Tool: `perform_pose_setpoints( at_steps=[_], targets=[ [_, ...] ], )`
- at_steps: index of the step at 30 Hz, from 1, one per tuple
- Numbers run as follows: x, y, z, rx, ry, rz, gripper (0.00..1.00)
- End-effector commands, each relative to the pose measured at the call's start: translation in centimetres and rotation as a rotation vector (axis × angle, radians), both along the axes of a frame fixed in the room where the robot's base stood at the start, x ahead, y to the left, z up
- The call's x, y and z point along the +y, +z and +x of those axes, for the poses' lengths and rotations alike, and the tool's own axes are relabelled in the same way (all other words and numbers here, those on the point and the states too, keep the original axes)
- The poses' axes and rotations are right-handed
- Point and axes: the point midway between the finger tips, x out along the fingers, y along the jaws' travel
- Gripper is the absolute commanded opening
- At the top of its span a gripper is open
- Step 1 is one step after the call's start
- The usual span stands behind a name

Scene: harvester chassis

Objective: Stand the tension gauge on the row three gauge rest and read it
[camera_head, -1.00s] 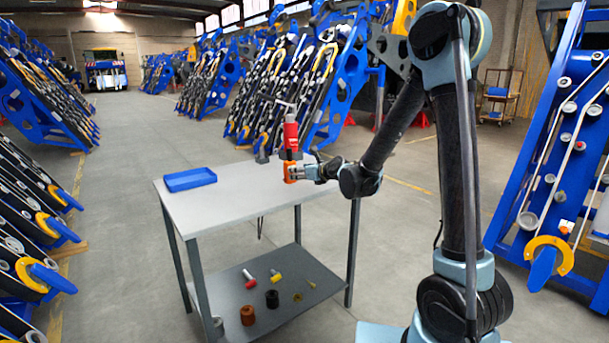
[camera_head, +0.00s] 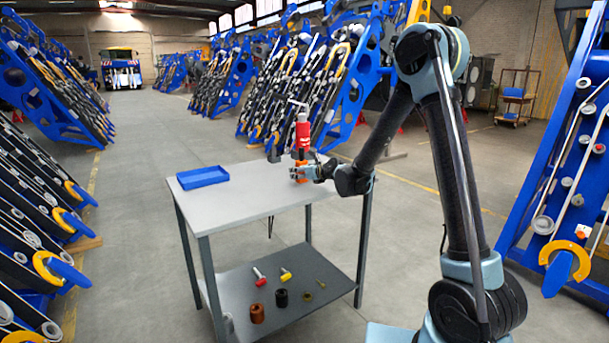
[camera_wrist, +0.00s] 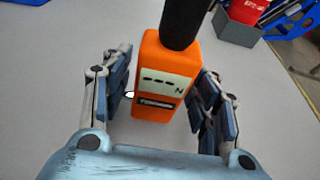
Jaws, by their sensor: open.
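The tension gauge is an orange box (camera_head: 299,173) with a black upper part, near the right end of the grey workbench top (camera_head: 240,197). In the wrist view the gauge (camera_wrist: 150,110) is upright, and its display reads three dashes and N. My gripper (camera_head: 309,171) is at the gauge. In the wrist view its open fingers (camera_wrist: 165,88) stand on either side of the gauge, with a gap visible on the right; contact on the left is unclear. I cannot pick out the row three gauge rest.
A red tool (camera_head: 302,135) stands behind the gauge; its grey holder (camera_wrist: 236,28) shows in the wrist view. A blue tray (camera_head: 202,177) lies at the bench's left. Small parts lie on the lower shelf (camera_head: 235,285). Blue racks (camera_head: 575,170) flank open floor (camera_head: 150,150).

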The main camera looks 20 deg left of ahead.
Motion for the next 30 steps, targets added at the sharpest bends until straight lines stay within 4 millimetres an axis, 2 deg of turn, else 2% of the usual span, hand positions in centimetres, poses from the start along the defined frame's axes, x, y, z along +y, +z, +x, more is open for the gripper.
perform_pose_setpoints(
  at_steps=[6, 12, 19, 30],
  targets=[
    [0.0, 0.0, 0.0, 0.000, 0.000, 0.000, 0.55],
    [0.0, 0.0, 0.0, 0.000, 0.000, 0.000, 0.13],
    [0.0, 0.4, 0.0, 0.000, -0.001, 0.000, 0.13],
    [0.0, 2.8, 0.0, 0.000, 0.000, 0.000, 0.13]
  ],
)
